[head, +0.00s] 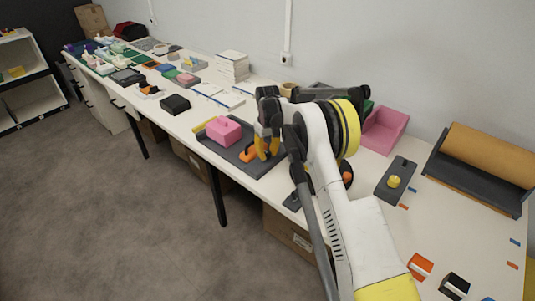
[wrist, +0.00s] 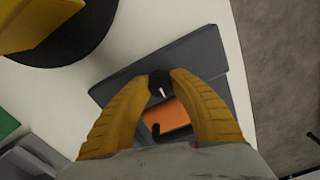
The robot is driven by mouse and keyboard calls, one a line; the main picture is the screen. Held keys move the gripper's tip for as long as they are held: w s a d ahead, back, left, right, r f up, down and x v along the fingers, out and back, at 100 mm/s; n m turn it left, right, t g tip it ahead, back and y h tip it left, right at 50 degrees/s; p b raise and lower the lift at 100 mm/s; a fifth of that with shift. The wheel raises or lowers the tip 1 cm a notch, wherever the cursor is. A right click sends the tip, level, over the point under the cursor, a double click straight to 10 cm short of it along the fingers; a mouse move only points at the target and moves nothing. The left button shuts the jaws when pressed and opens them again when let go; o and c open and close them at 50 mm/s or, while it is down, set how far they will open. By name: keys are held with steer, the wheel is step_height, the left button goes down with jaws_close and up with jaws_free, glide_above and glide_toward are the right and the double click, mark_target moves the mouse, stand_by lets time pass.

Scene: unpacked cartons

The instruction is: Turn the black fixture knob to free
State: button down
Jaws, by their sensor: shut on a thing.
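In the wrist view the black fixture knob (wrist: 159,84) sits between the tips of my two yellow fingers. A short white mark on it points down in the picture. My gripper (wrist: 160,79) is shut on the knob. The knob stands at a dark grey fixture (wrist: 118,85) with an orange part (wrist: 168,114) and a small black hook just below the knob. In the head view my gripper (head: 267,154) is low over the dark plate near the table's front edge. The knob cannot be made out there.
A pink block (head: 223,131) stands left of my gripper. A pink bin (head: 384,130) and a grey plate with a yellow knob (head: 393,182) are to the right. In the wrist view a yellow block (wrist: 38,22) on a black disc is at upper left. Floor shows beyond the table edge.

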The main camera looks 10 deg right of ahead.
mark_target(268, 153)
steer(key=shift+n, duration=0.3)
steer(key=c, duration=1.1)
jaws_free()
step_height(268, 153, up, 12)
